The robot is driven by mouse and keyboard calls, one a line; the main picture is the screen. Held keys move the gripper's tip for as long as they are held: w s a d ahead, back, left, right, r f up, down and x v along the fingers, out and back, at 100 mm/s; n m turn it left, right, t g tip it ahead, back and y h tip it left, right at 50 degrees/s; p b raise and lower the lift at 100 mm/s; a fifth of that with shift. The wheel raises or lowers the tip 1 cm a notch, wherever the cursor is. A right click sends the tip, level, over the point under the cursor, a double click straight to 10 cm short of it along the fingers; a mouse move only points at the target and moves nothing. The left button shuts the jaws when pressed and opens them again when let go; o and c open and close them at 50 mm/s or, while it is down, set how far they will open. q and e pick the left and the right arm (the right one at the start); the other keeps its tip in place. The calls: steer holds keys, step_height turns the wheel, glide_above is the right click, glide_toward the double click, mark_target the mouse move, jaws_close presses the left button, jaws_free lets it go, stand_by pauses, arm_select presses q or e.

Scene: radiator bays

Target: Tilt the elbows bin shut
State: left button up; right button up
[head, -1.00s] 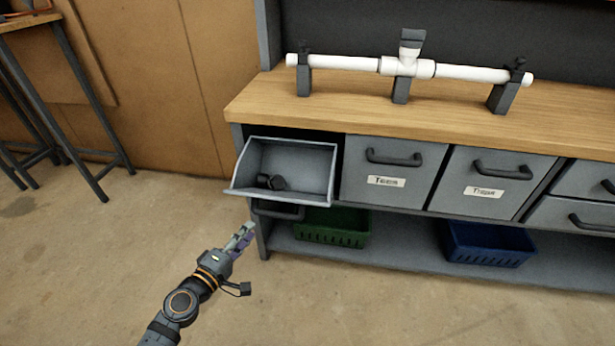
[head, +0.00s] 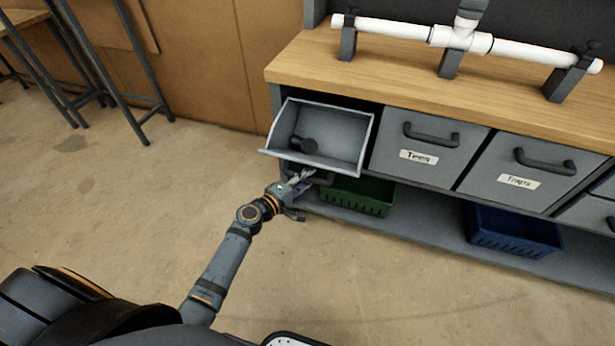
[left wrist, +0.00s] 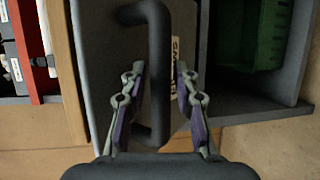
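The grey elbows bin (head: 340,128) is tilted open at the left end of the bench, with a dark fitting (head: 304,145) inside. Its front faces downward, so the head view hides most of it. In the left wrist view the bin's front (left wrist: 96,55) shows a dark bar handle (left wrist: 158,75) and part of a label (left wrist: 175,62). My left gripper (head: 303,177) is just under the bin's front. Its fingers (left wrist: 162,85) are spread, one on each side of the handle, with gaps between them and the bar. My right gripper is not in view.
Shut bins labelled Tees (head: 428,150) and Traps (head: 528,172) sit to the right. A green crate (head: 358,195) and a blue crate (head: 512,230) stand on the lower shelf. White pipe on stands (head: 460,38) lies on the bench top.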

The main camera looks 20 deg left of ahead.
arm_select(q)
steer(key=shift+w+d, duration=0.1)
jaws_close()
steer(key=shift+r, duration=0.1)
stand_by(0.3)
